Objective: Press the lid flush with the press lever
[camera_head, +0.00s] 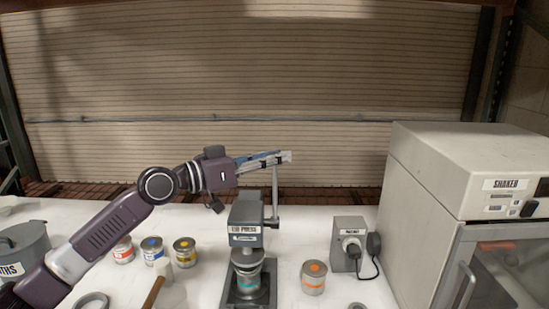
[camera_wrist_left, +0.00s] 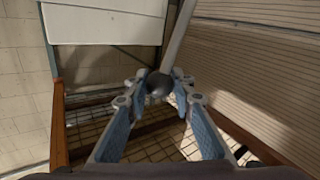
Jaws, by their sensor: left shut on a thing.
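The lid press (camera_head: 245,238), a dark grey machine with a label, stands at the front centre of the table. A can with a teal band (camera_head: 248,282) sits under its head; the head hides most of the can's top, so I cannot tell how its lid sits. The press lever (camera_head: 275,188) is a grey rod standing upright at the press's right side. My left gripper (camera_head: 286,157) is at the lever's top. In the left wrist view its fingers (camera_wrist_left: 157,88) are closed around the dark ball knob (camera_wrist_left: 158,83). My right gripper is out of view.
Several colorant cans (camera_head: 184,251) stand left of the press, near a wooden-handled tool (camera_head: 153,294). An orange-topped can (camera_head: 313,278) and a grey socket box (camera_head: 348,243) stand to its right. The large shaker (camera_head: 466,190) fills the right side. A grey pot (camera_head: 22,250) is at far left.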

